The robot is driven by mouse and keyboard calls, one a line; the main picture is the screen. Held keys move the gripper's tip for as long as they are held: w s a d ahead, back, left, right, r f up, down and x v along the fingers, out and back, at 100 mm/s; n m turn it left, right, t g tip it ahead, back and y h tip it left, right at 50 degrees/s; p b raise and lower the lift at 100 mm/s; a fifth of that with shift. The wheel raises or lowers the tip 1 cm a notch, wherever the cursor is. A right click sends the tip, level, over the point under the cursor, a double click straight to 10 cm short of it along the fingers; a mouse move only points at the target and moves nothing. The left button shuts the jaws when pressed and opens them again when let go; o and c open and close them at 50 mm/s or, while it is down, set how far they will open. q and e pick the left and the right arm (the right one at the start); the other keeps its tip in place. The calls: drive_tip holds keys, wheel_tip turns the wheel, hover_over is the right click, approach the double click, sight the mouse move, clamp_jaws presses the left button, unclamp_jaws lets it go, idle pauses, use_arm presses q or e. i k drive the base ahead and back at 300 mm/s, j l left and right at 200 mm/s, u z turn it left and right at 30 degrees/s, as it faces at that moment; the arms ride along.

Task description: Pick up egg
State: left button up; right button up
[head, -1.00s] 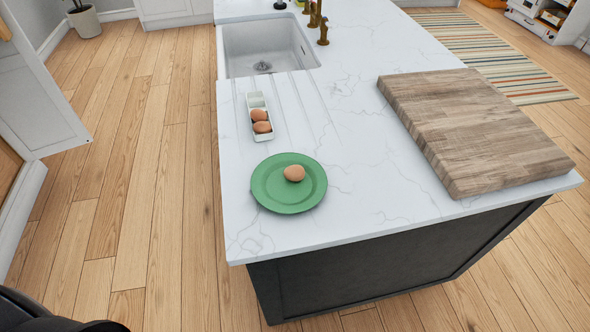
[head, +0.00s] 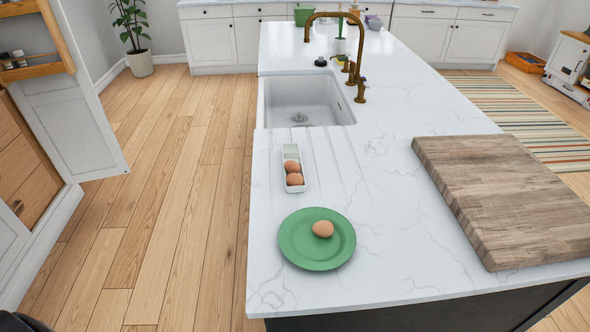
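A brown egg (head: 323,229) lies on a round green plate (head: 296,246) near the front left part of the white marble island top. Two more brown eggs, one farther back (head: 292,168) and one nearer (head: 295,179), sit in a narrow white tray (head: 291,150) behind the plate. The back compartment of the tray looks empty. Neither of my grippers shows in the head view.
A thick wooden cutting board (head: 500,195) lies on the right of the island (head: 390,270). A sink (head: 305,105) with a brass faucet (head: 362,60) is behind the tray. An open white door (head: 75,120) stands at left, with clear wooden floor (head: 165,200) between.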

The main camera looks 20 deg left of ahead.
sight(323, 227)
drive_tip(key=k+j+z, duration=0.2)
drive_tip(key=z, duration=0.2)
drive_tip(key=k+j+z, duration=0.1)
drive_tip(key=k+z, duration=0.3)
